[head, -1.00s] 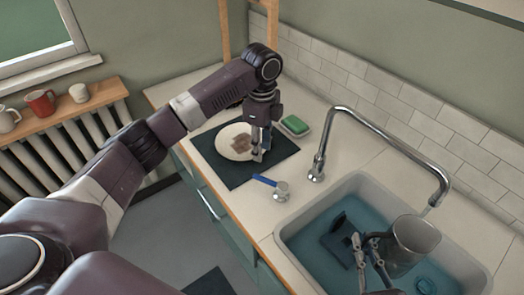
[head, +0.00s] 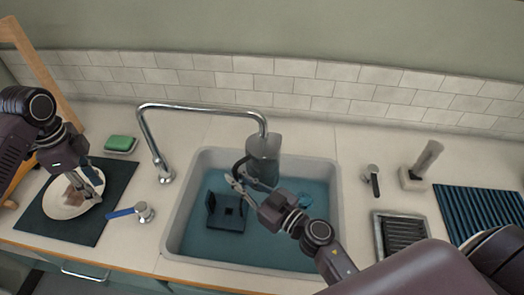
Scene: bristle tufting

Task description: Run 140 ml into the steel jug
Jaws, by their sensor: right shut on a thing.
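The steel jug (head: 263,158) is held over the sink, its top just under the end of the curved spout (head: 263,130). My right gripper (head: 238,178) is shut on the jug's dark handle at its left side. I cannot make out a stream of water or the level inside the jug. The tap lever with a blue handle (head: 122,212) lies on the counter left of the sink. My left gripper (head: 94,186) hangs over the white plate (head: 58,206), its fingers apart and empty, away from the lever.
The sink (head: 182,222) holds blue water with a dark object (head: 226,213) in it. A green sponge (head: 120,142) lies behind the dark mat (head: 112,190). A black-handled fitting (head: 372,180), a grey block-based item (head: 425,165) and a ribbed mat (head: 480,212) are at right.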

